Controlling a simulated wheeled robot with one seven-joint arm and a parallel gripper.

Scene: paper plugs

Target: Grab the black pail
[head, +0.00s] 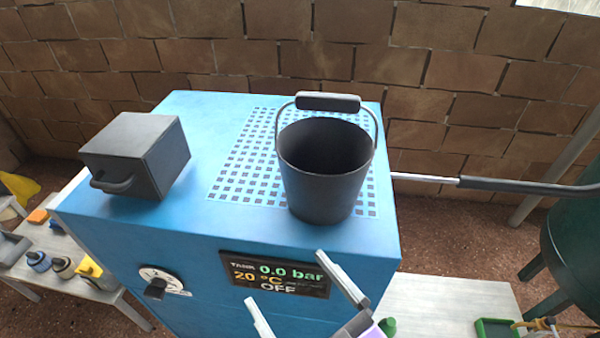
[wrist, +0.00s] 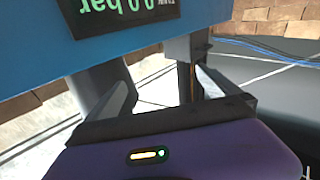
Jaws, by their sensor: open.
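The black pail (head: 325,172) stands upright on the top of a blue machine (head: 130,225), on its perforated grid near the right edge. It looks empty, and its handle (head: 328,102) is raised above the rim with a thick dark grip. My gripper (head: 299,291) is open in front of the machine, below and in front of the pail. Its two fingers show no object between them. In the wrist view my gripper (wrist: 165,85) is seen with fingers apart, close to the machine's front; the pail is not in that view.
A dark grey box (head: 140,155) with a handle sits on the machine's left side. The front has a dial (head: 160,285) and a display (head: 275,273) reading OFF. A metal bar (head: 480,183) extends right. A brick wall (head: 300,50) stands behind. Low tables hold bottles at left.

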